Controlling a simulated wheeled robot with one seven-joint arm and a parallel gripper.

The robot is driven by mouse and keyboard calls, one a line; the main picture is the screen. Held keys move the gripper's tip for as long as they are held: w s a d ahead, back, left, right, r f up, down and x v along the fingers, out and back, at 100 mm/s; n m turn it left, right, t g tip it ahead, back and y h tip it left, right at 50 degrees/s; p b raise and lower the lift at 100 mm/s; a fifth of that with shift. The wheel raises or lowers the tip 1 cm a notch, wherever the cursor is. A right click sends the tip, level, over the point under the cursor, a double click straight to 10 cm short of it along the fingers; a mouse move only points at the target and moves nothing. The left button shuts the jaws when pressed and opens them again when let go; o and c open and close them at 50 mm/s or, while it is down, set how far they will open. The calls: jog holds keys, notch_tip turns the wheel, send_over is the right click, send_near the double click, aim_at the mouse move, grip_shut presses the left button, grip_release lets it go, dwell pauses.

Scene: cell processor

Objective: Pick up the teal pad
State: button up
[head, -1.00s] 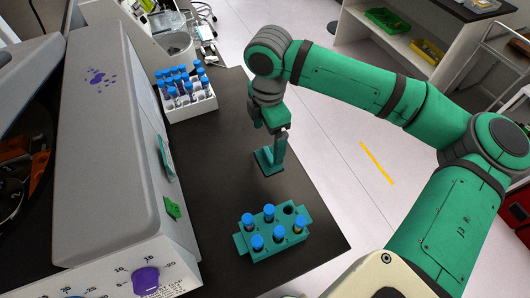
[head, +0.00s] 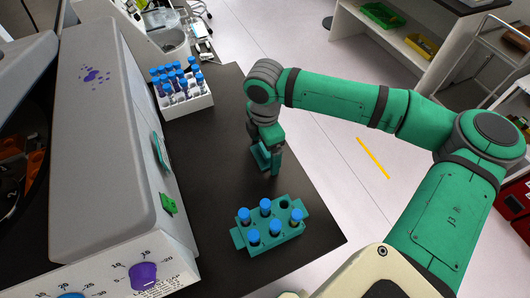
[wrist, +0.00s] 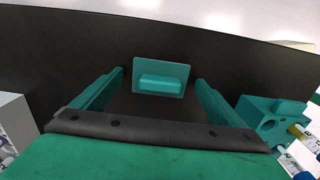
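The teal pad (wrist: 160,80) is a flat plate with a raised block on its face. In the wrist view it lies on the dark tabletop ahead of my gripper (wrist: 159,76), centred between the two fingertips. The fingers are apart, with a visible gap to the pad on both sides. In the head view the pad (head: 261,157) shows on the table just left of my gripper (head: 271,162), which points down at it and partly hides it.
A teal tube rack (head: 292,240) with several blue-capped tubes stands close in front of the gripper. A white tube rack (head: 198,103) stands at the back. A grey machine (head: 115,130) takes up the left side. The table's right edge is close to the gripper.

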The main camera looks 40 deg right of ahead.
aim_at(264, 149)
jog(key=c, duration=1.1)
jog(key=shift+r, duration=0.1)
jog(key=shift+r, duration=0.35)
notch_tip(264, 149, up, 9)
jog(key=shift+s+r, duration=0.1)
jog(key=o, duration=0.5)
jog(key=c, duration=0.4)
jog(key=shift+o, duration=0.2)
